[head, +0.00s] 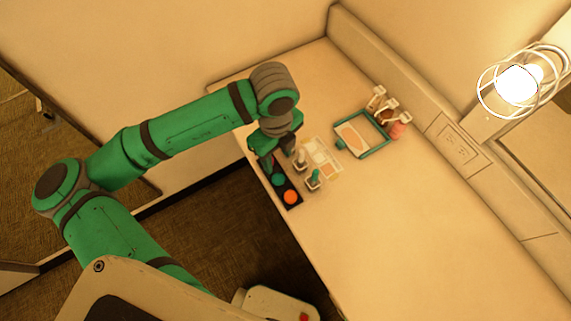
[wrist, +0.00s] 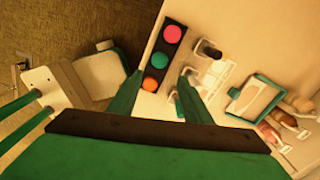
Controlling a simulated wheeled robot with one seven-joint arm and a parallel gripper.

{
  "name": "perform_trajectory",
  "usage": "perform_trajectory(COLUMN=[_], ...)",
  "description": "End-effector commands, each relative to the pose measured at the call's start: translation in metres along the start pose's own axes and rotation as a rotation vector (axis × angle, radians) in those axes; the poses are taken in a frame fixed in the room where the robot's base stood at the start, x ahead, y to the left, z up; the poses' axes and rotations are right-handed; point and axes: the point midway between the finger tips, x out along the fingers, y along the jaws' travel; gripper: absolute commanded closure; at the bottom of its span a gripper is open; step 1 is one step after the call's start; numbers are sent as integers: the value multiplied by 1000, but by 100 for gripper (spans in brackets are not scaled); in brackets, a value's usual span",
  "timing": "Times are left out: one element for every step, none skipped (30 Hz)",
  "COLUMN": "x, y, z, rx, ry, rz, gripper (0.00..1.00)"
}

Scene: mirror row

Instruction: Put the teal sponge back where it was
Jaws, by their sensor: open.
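The teal sponge looks like a round teal disc (wrist: 159,60) in the middle of a black tray (wrist: 164,73), between a pink disc (wrist: 172,34) and an orange disc (wrist: 150,84). In the head view the teal disc (head: 278,180) and orange disc (head: 291,197) show on the black tray (head: 296,206); the pink one is hidden by my gripper. My gripper (head: 270,158) is over the tray's far part. In the wrist view my gripper (wrist: 161,77) is open and empty, its fingers on either side of the tray's near end. Its exact height above is unclear.
Two small containers, one teal-topped (head: 314,178), stand just right of the black tray by a clear palette (head: 323,155). A teal-framed tray (head: 362,134) and several bottles (head: 389,110) stand towards the back wall. The near counter (head: 400,250) is clear. A caged lamp (head: 518,84) is at right.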

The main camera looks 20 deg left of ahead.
Motion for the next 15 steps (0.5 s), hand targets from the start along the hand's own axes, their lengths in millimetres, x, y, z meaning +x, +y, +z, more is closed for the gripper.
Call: perform_trajectory(x=[-4,-5,-6,-7,-8,-8,-8,-8,-8,-8,-8,-9,-10,-12,-16], y=[0,0,0,0,0,0,-1,-3,-9,-15,-22,-35,-46,-59,-76], z=[0,0,0,0,0,0,-1,-3,-7,-11,-17,-27,-36,-46,-60], rx=[0,0,0,0,0,0,1,1,1,1,0,-2,-4,-7,-15], ry=[-1,-1,-1,-1,-1,0,1,5,13,23,36,58,79,103,140], rz=[-1,-1,0,0,0,-1,-4,-11,-26,-44,-69,-108,-145,-184,-243], gripper=[55,55,55,55,55,55,55,55,55,55,55,55,55,55,55])
